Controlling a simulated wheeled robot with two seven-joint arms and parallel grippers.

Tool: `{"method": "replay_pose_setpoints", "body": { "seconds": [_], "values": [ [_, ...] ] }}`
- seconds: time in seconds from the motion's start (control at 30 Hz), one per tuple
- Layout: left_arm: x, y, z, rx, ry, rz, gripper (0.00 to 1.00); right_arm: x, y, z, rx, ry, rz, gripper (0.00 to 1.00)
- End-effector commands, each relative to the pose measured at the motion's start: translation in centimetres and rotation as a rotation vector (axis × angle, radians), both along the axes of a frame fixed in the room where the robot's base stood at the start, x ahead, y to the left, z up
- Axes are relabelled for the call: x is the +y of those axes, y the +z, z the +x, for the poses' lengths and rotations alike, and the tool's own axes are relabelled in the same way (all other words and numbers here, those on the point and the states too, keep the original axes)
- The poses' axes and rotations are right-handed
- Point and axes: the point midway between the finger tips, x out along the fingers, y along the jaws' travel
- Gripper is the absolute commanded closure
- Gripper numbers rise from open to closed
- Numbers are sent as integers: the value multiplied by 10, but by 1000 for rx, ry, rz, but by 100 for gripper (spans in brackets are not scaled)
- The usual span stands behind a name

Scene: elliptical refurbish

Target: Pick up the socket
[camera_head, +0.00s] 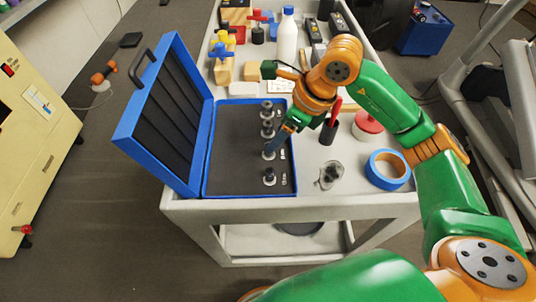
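Several small metal sockets stand in a row on the dark foam of an open blue case (221,192) on the cart. The nearest socket (269,177) stands clear at the front. Two more sockets, the back one (267,106) and the one in front of it (267,129), stand behind. My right gripper (272,148) reaches down from the right, with its fingertips at the third socket from the back (268,154), which they partly cover. Whether the fingers are open or touch this socket is too small to tell. My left gripper is not in view.
The case lid (160,120) stands raised on the left. Blue tape (388,169), a small metal part (331,174) and a red-lidded container (368,124) lie to the right. A white bottle (287,38) and several blocks and tools crowd the back.

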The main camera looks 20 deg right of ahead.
Motion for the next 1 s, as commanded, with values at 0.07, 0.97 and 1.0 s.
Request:
{"method": "replay_pose_setpoints", "body": {
  "seconds": [0.07, 0.97, 1.0],
  "values": [
    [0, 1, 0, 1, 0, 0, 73, 2, -8, 2, 5, 1, 1, 36],
    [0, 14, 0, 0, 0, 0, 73, 17, -63, 23, 1, 0, 1, 100],
    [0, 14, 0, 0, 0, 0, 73, 17, -63, 23, 1, 0, 1, 100]
  ]
}}
